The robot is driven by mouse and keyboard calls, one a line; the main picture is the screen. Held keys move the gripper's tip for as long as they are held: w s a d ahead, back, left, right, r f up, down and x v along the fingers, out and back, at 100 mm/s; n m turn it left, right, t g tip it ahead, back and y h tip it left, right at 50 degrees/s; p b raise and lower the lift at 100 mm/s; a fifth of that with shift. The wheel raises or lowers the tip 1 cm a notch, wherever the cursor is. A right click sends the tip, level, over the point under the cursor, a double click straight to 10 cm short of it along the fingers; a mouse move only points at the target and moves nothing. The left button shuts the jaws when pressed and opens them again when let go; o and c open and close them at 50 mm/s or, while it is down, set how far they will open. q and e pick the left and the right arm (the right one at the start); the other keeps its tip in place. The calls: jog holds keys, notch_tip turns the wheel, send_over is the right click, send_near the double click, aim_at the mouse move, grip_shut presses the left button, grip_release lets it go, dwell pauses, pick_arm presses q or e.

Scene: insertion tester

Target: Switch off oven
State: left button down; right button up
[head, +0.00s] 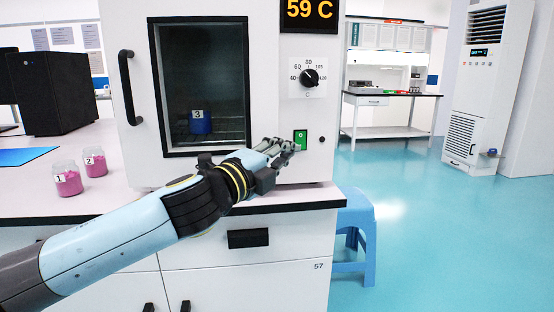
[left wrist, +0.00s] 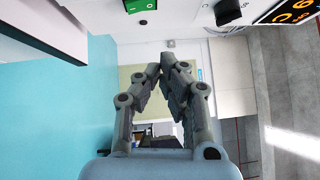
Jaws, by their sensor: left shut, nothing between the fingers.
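The white oven (head: 140,90) stands on the bench with its door shut, and its display (head: 309,10) reads 59 C in lit orange digits. A black temperature dial (head: 309,78) is below the display. The green switch (head: 301,136) is on the lower right of the oven front; it also shows at the top edge of the left wrist view (left wrist: 140,5). My left gripper (head: 293,147) is shut and empty, its fingertips just below and left of the switch in the head view. Whether they touch the oven front I cannot tell. My right gripper is not in view.
A blue jar marked 3 (head: 201,122) is inside the oven. Pink jars marked 1 (head: 68,182) and 2 (head: 95,164) stand on the bench at left. A blue stool (head: 357,215) is right of the bench. Open floor (head: 450,230) lies at right.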

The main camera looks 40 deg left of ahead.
pick_arm(q)
jog(key=shift+s+r, duration=0.1)
jog(key=shift+s, duration=1)
jog(key=s+a+f+n+g+y, duration=0.1)
jog(key=s+a+f+n+g, duration=0.15)
jog(key=f, duration=0.85)
jog(key=s+a+f+n+g+y, duration=0.1)
jog(key=a+f+n+g, duration=0.15)
jog(key=f, duration=0.95)
jog(key=s+f+n+g, duration=0.25)
jog(key=s+f, duration=0.25)
jog(key=f, duration=0.4)
jog(key=s+f+n+g, duration=0.1)
jog(key=s+f+g, duration=0.3)
jog(key=f, duration=0.5)
jog(key=s+d+f+n+g+h, duration=0.1)
jog(key=s+d+f+n+g, duration=0.3)
jog(key=s+f, duration=1.1)
jog(key=s+d+f+n+g, duration=0.1)
jog(key=s+d+f+n, duration=0.1)
jog(key=s, duration=0.8)
jog(key=s+d+f+n+g+h, duration=0.1)
jog(key=s+d+f+n+g, duration=0.1)
jog(key=s, duration=0.9)
notch_tip(320, 180, down, 2)
jog(key=shift+d+f+n, duration=0.1)
jog(key=shift+d+n, duration=0.65)
jog(key=shift+d, duration=0.45)
